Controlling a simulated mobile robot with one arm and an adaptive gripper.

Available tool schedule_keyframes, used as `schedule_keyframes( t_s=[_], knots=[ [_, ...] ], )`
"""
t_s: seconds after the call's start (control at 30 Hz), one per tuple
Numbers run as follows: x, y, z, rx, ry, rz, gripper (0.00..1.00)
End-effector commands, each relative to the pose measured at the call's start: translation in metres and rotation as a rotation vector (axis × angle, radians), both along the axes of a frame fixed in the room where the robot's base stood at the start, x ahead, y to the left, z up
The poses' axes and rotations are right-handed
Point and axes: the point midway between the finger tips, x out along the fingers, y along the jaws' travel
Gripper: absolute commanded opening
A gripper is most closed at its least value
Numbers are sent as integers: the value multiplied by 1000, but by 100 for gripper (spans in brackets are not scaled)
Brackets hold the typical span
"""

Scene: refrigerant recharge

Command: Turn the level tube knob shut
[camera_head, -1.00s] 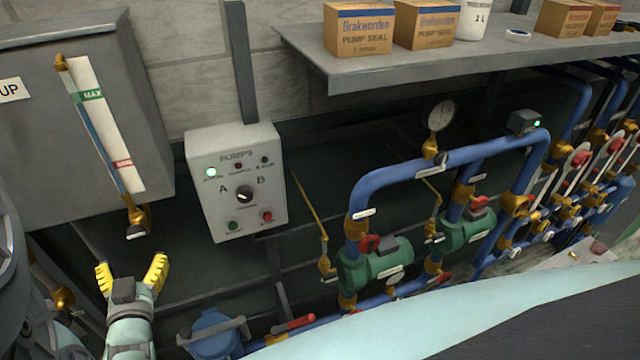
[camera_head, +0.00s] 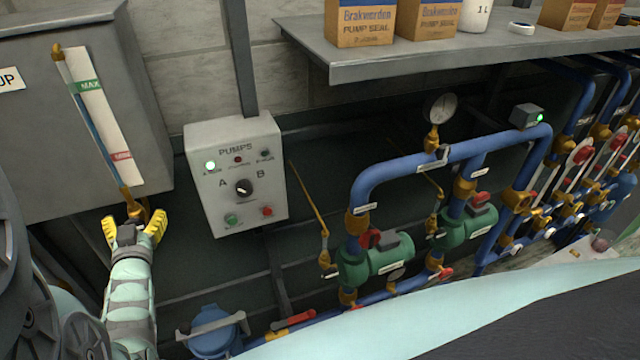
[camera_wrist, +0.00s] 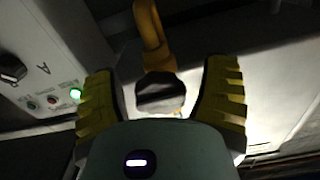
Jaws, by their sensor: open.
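The level tube (camera_head: 92,120) runs up the front of the grey tank at the left, beside a white scale with MAX and a red lower mark. Its brass fitting (camera_head: 136,205) is at the lower end, partly hidden by my gripper. My gripper (camera_head: 136,226) is open, its yellow fingers on either side of the fitting's lower end. In the wrist view, the dark knob (camera_wrist: 160,92) hangs below the brass pipe (camera_wrist: 150,35), between my open fingers (camera_wrist: 162,95). Clear gaps show on both sides of the knob, so the fingers look apart from it.
The PUMPS control box (camera_head: 236,172) is on the wall right of my gripper. Blue pipes with green pumps (camera_head: 375,262) stand further right. A shelf (camera_head: 440,68) with boxes is above them. A blue capped part (camera_head: 212,330) is below, right of my arm.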

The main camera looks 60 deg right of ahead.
Motion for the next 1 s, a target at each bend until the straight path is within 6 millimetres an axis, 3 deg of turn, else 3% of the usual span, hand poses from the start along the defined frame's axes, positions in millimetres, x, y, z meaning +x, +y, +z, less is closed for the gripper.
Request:
schedule_keyframes(
  t_s=[0.13,0.87,1.0],
  knots=[
    [-1,-1,0,0,0,-4,76],
    [-1,-1,0,0,-1,-1,1],
    [-1,-1,0,2,-4,-2,0]
  ],
)
